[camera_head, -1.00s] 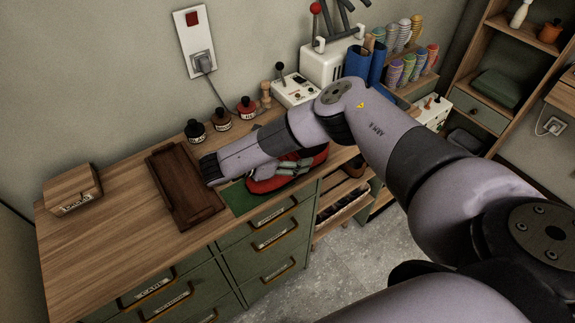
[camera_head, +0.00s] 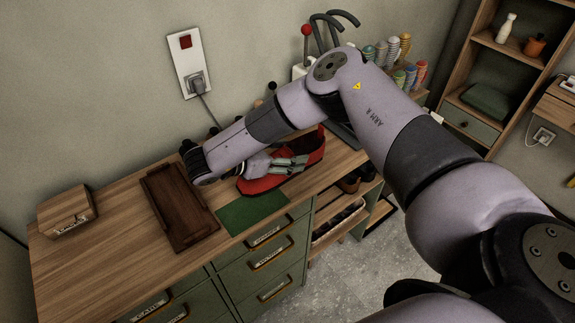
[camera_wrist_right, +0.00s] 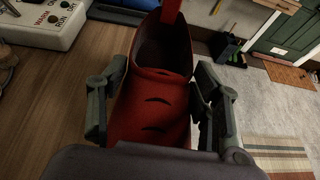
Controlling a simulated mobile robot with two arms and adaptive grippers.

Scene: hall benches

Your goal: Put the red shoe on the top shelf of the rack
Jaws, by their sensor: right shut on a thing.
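The red shoe (camera_head: 262,184) is in my right gripper (camera_head: 290,164), above the bench near the back edge of the green mat (camera_head: 252,212). The right wrist view shows the red shoe (camera_wrist_right: 152,108) between the two grey fingers (camera_wrist_right: 155,105), its opening away from the wrist. The fingers press on both sides of it. The wooden rack (camera_head: 340,231) stands right of the drawer cabinet, with dark and brown shoes on its shelves. My right arm and the bench hide part of the rack. My left gripper is not in view.
A dark wooden tray (camera_head: 180,208) lies left of the mat, and a wooden box (camera_head: 66,211) stands further left. Behind my arm are hooks, a red-knobbed lever and spools (camera_head: 398,48). Tall shelving (camera_head: 490,85) stands at the right. Grey floor lies in front.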

